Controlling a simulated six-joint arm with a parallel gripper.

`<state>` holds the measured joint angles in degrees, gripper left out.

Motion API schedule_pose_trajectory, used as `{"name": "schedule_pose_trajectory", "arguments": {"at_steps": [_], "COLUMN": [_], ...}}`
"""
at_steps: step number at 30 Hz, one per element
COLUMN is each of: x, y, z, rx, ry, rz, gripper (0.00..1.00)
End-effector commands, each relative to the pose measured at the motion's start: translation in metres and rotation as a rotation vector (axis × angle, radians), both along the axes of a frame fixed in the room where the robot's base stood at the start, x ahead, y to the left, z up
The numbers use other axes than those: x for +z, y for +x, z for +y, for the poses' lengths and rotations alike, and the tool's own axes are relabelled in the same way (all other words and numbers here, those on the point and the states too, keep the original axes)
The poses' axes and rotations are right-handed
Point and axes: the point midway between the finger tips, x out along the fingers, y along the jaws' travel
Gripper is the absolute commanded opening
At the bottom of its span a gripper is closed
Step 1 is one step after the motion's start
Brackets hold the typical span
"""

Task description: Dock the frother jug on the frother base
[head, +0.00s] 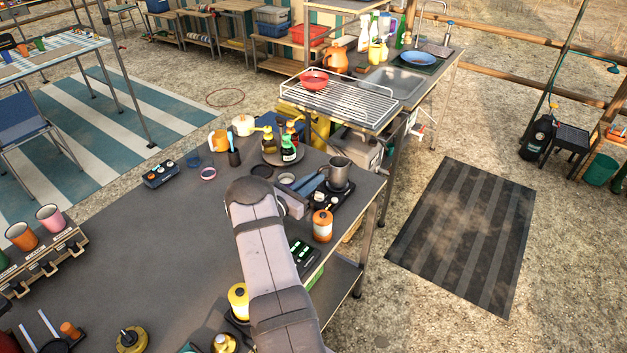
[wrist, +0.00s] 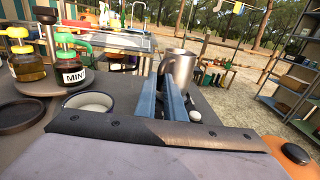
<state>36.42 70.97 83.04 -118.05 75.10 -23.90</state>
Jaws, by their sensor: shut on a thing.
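The frother jug (head: 340,172) is a grey metal cup, standing about upright near the right end of the dark counter. In the wrist view the jug (wrist: 181,70) is at the far end of my two blue-grey fingers. My gripper (head: 318,181) is shut on the jug, apparently at its handle side; the exact contact is small and partly hidden. A low black unit (head: 346,198), which looks like the frother base, is under and in front of the jug. I cannot tell whether the jug's bottom touches it.
An orange canister (head: 323,225) stands close in front of the black unit. The counter's right edge is close to the jug. The counter's middle left is mostly clear.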

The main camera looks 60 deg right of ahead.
Motion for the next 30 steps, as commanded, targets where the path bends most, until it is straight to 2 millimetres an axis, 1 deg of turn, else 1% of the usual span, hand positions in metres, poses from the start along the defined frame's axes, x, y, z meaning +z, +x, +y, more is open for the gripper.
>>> {"name": "schedule_pose_trajectory", "arguments": {"at_steps": [25,26,27,30], "x": [-0.012,-0.012,-0.011,-0.011], "y": [0.0,0.0,0.0,0.0], "z": [0.0,0.0,0.0,0.0], "rx": [0.0,0.0,0.0,0.0], "ry": [-0.003,-0.003,-0.003,-0.002], "rz": [-0.001,-0.001,-0.001,-0.001], "gripper": [0.0,0.11,0.17,0.17]}}
